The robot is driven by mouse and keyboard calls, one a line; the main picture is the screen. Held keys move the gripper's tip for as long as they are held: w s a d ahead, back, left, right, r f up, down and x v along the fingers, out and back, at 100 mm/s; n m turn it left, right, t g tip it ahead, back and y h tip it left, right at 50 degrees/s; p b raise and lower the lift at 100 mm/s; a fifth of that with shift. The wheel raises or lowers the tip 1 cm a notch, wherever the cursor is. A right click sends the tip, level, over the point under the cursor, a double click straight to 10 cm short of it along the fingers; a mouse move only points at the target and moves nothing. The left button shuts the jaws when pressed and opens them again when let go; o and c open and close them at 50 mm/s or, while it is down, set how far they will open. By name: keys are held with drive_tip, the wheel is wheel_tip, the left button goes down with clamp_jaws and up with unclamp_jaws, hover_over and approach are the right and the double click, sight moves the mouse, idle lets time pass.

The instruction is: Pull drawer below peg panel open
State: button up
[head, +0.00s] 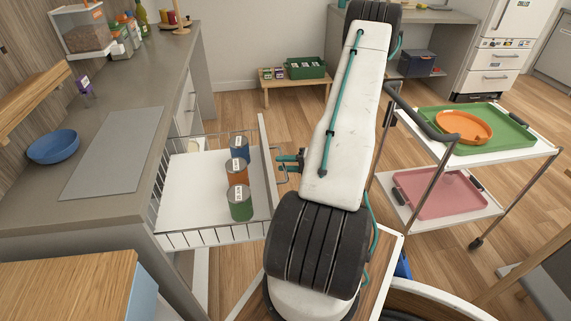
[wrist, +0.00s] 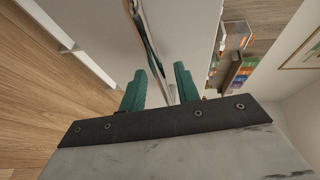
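A white wire-sided drawer (head: 188,181) is slid well out from the grey counter in the head view. My gripper (head: 288,163) is at the outer face of the front, by the handle. In the wrist view, the green fingers (wrist: 164,84) stand apart on either side of the thin handle (wrist: 167,75), with a narrow gap showing. Firm contact with the handle is not visible.
The grey counter (head: 130,95) holds a blue bowl (head: 53,146) and a grey mat. A trolley (head: 398,186) with trays stands close on the right of my arm. A low bench (head: 291,83) with a green crate stands at the back. Wooden floor is open between.

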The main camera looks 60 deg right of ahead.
drive_tip(key=v, duration=0.7)
drive_tip(key=shift+s, duration=0.4)
drive_tip(key=shift+r, duration=0.1)
